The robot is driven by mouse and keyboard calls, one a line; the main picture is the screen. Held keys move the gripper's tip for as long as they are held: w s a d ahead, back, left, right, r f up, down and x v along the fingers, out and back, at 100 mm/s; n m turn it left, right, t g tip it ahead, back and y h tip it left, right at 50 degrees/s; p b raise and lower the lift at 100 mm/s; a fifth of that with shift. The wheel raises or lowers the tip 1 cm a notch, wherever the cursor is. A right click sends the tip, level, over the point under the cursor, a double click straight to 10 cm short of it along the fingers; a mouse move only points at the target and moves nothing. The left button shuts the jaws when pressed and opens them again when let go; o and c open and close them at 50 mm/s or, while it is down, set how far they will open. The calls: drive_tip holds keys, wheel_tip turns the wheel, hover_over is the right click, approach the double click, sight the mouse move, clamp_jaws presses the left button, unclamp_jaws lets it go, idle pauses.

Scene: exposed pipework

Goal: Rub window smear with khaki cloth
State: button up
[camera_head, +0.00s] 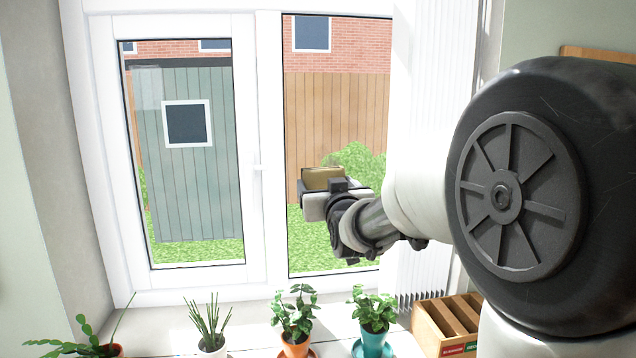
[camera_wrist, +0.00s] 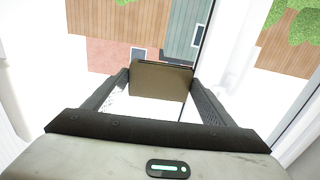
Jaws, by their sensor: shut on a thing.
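My gripper (camera_head: 318,203) is in front of the right window pane (camera_head: 335,120), near its lower middle. It is shut on the khaki cloth (camera_head: 322,178), a folded, flat-looking block. In the wrist view the cloth (camera_wrist: 160,82) sits between the two dark fingers, with the window beyond it. I cannot tell whether the cloth touches the glass. A faint pale rectangular patch (camera_head: 147,88) shows at the upper left of the left pane; it may be the smear. No clear smear shows near the cloth.
A wooden crate (camera_head: 445,325) stands at the lower right.

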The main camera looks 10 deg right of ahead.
drive_tip(key=shift+w+r+p, duration=0.1)
drive_tip(key=shift+w+p, duration=1.15)
drive_tip(key=shift+w, duration=1.45)
drive_tip(key=shift+w, duration=0.95)
